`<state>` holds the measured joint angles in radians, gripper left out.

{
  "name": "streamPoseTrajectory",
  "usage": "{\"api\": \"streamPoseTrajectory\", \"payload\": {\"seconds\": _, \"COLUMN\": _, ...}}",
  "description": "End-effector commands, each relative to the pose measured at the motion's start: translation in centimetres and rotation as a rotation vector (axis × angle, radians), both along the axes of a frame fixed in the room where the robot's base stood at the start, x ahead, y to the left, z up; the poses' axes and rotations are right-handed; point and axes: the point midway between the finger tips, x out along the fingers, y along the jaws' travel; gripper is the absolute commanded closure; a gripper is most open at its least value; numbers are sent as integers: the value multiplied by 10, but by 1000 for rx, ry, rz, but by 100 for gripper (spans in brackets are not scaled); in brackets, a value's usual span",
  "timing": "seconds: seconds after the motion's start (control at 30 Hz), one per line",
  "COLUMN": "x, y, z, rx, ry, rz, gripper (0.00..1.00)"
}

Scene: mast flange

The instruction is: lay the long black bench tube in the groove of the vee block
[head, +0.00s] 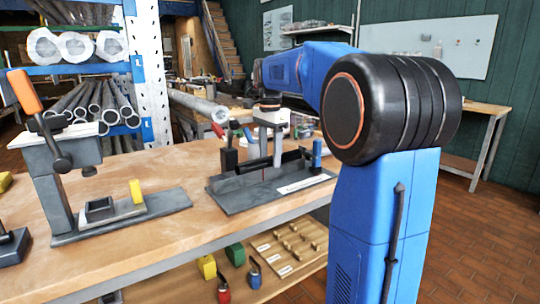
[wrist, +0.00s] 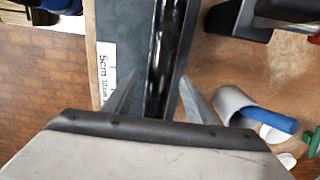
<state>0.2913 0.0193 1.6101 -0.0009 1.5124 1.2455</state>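The vee block (head: 293,158) is a long dark channel on a grey base plate (head: 235,200) on the bench. In the wrist view, its two sloping walls (wrist: 183,60) run up the middle of the picture. A shiny black strip, which looks like the long black tube (wrist: 164,45), lies between these walls along the groove; its ends are out of view or hidden. My gripper (head: 270,161) points down over the block. In the wrist view, its grey fingers (wrist: 160,92) stand apart on either side of the channel, with no clear grip on the tube.
A white label (wrist: 106,65) lies on the plate beside the block. A black post (head: 228,157) and a blue-topped post (head: 316,152) stand near it. A clamp stand (head: 60,170) is at left.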

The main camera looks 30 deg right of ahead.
Motion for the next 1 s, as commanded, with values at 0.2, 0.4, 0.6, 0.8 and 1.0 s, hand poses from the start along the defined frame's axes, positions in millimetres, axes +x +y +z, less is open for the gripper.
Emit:
{"api": "streamPoseTrajectory", "payload": {"seconds": 0.2, "x": 0, "y": 0, "z": 0, "rx": 0, "ry": 0, "rz": 0, "gripper": 49}}
{"api": "streamPoseTrajectory", "payload": {"seconds": 0.4, "x": 1, "y": 0, "z": 13, "rx": 0, "ry": -1, "rz": 0, "gripper": 49}}
{"api": "streamPoseTrajectory", "payload": {"seconds": 0.6, "x": 1, "y": 0, "z": 49, "rx": -1, "ry": -3, "rz": 0, "gripper": 49}}
{"api": "streamPoseTrajectory", "payload": {"seconds": 0.8, "x": 1, "y": 0, "z": 89, "rx": -1, "ry": -3, "rz": 0, "gripper": 49}}
{"api": "streamPoseTrajectory", "payload": {"seconds": 1.0, "x": 1, "y": 0, "z": 128, "rx": -1, "ry": -2, "rz": 0, "gripper": 49}}
